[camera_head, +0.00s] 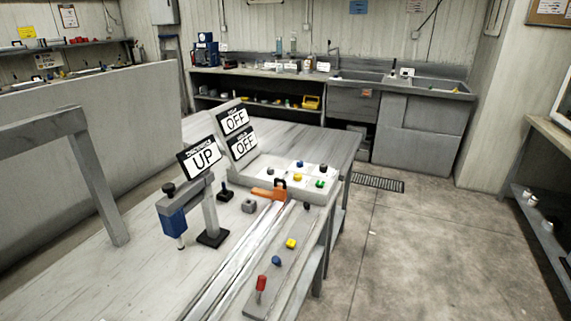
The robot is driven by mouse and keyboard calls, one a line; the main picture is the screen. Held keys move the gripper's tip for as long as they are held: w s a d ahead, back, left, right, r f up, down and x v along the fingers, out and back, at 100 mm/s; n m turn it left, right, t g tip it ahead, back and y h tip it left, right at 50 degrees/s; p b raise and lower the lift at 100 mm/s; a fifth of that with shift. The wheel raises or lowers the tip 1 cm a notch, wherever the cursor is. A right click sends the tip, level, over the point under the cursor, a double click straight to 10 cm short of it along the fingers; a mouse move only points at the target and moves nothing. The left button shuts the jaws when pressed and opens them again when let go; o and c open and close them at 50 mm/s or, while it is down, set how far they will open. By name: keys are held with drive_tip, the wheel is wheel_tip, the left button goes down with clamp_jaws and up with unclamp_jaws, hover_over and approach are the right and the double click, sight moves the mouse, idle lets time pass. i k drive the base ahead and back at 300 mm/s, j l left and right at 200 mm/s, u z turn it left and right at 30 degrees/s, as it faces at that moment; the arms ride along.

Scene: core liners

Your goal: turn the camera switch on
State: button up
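Two white signs reading OFF, the upper (234,121) and the lower (243,144), are mounted on a grey upright panel (227,107) at the back of the workbench. The small captions above the words are too small to read surely, so I cannot tell which belongs to the camera. In front of the panel lies a pale control board (262,168) with several small coloured knobs or buttons, among them a yellow one (298,178), a green one (320,183) and a blue one (299,164). I cannot tell which is the camera switch. My gripper is not in view.
The workbench (120,285) carries a rail (235,270) with an orange piece (268,193), a blue device (177,221) on a stand and a sign reading UP (204,158). A strip holds a red-handled lever (261,284). Open floor (420,240) lies right of the bench.

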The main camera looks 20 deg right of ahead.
sight(323, 167)
drive_tip(key=i+l, duration=0.45)
drive_tip(key=l, duration=0.15)
drive_tip(key=i+l, duration=0.45)
drive_tip(key=l, duration=0.15)
